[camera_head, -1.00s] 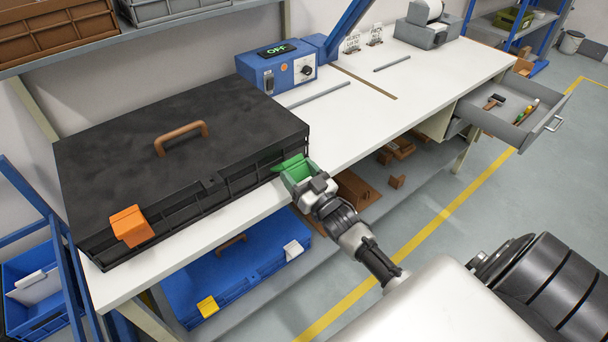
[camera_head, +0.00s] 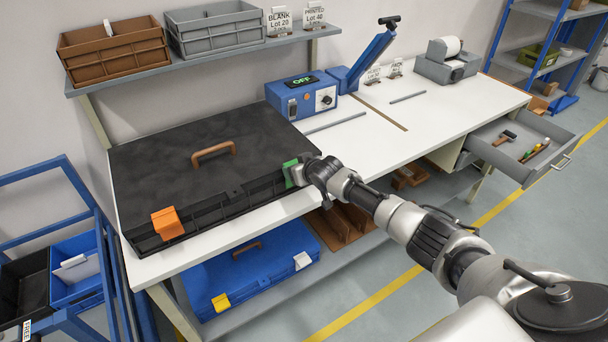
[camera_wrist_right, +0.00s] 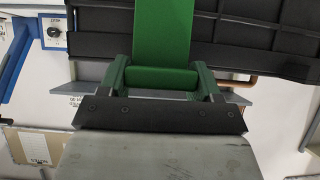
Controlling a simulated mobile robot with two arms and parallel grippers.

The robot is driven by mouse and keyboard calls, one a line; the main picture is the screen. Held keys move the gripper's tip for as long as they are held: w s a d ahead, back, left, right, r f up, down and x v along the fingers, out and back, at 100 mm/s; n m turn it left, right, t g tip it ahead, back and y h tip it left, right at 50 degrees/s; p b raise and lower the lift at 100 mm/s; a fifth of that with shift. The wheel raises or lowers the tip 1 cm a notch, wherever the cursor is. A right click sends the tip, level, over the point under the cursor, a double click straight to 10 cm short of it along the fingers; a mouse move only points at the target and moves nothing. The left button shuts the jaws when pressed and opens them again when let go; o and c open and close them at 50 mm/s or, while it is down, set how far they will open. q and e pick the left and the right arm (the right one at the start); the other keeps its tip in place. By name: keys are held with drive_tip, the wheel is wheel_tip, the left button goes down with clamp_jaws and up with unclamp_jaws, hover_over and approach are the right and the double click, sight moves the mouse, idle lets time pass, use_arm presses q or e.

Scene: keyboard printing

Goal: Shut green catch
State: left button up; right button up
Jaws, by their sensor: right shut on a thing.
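The green catch (camera_head: 289,174) is at the right end of the front side of the black case (camera_head: 180,150). It stands roughly upright against the case's side. My right gripper (camera_head: 299,173) is at the catch and shut on it, hiding part of it. In the right wrist view, the green catch (camera_wrist_right: 162,30) runs up in front of the black case (camera_wrist_right: 258,40), above the dark plate of my gripper. Whether the catch is fully latched cannot be told. The orange catch (camera_head: 167,222) sits over the left front edge of the case. My left gripper is not in view.
The case lies on a white workbench (camera_head: 345,140), near a blue device (camera_head: 300,98) reading OFF. A blue case (camera_head: 245,275) is on the lower shelf. An open grey drawer (camera_head: 520,150) juts out at right. Bins stand on the shelf above.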

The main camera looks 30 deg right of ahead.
drive_tip(key=shift+w+a+r+g, duration=0.1)
drive_tip(key=shift+w+r+g, duration=0.15)
drive_tip(key=shift+w+g, duration=0.35)
drive_tip(key=o, duration=1.3)
drive_tip(key=shift+a+f, duration=0.1)
drive_tip(key=shift+f, duration=0.05)
drive_tip(key=shift+s+r, duration=0.25)
drive_tip(key=shift+s, duration=0.1)
drive_tip(key=v, duration=1)
drive_tip(key=shift+w+r+b, duration=0.1)
drive_tip(key=shift+b, duration=0.25)
